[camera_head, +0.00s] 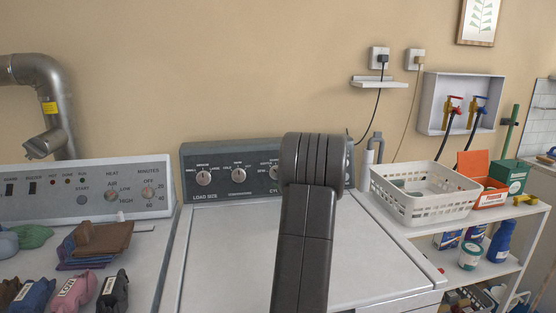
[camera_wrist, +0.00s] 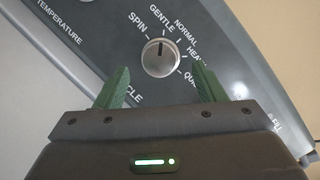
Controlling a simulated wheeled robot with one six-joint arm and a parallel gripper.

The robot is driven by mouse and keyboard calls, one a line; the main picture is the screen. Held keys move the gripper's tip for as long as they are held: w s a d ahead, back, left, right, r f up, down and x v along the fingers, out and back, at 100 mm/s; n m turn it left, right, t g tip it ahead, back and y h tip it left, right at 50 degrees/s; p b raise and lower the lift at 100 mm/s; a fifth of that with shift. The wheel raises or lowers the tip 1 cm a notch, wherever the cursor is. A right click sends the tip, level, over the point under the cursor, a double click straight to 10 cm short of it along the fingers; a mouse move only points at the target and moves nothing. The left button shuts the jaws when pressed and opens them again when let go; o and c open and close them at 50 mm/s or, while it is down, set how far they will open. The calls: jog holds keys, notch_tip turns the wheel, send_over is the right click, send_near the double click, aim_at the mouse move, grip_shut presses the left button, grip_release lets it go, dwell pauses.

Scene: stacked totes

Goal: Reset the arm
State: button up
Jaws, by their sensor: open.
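My gripper (camera_wrist: 158,88) shows in the wrist view with its two green fingers spread apart and nothing between them. How far the fingertips are from the panel I cannot tell. In the head view my dark arm stands in front of the washer (camera_head: 240,235) and covers the right part of its control panel (camera_head: 222,158). My gripper is hidden behind the arm there.
A dryer (camera_head: 110,190) with folded cloths and several labelled bundles on top stands at the left. At the right a shelf (camera_head: 500,215) holds a white basket (camera_head: 425,205), boxes and bottles. The washer lid is clear. A duct (camera_head: 50,90) runs along the left wall.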

jog(key=b+v, duration=0.2)
jog(key=v, duration=0.8)
jog(key=shift+m, duration=0.6)
jog(key=p+x, duration=0.4)
jog(key=x, duration=0.9)
jog(key=shift+w+a, duration=0.1)
jog(key=shift+w, duration=0.05)
jog(key=m+t+p, duration=0.1)
jog(key=m+p, duration=0.2)
jog(key=m, duration=0.1)
jog(key=m+t+h+p, duration=0.1)
jog(key=m+p, duration=0.2)
jog(key=p, duration=0.1)
jog(key=shift+m+h, duration=0.3)
jog(key=shift+m, duration=0.1)
jog(key=b+v, duration=0.2)
jog(key=v, duration=0.5)
jog(key=b+v, duration=0.1)
jog(key=v, duration=0.6)
jog(key=shift+a+f+b, duration=0.25)
jog(key=shift+b, duration=0.1)
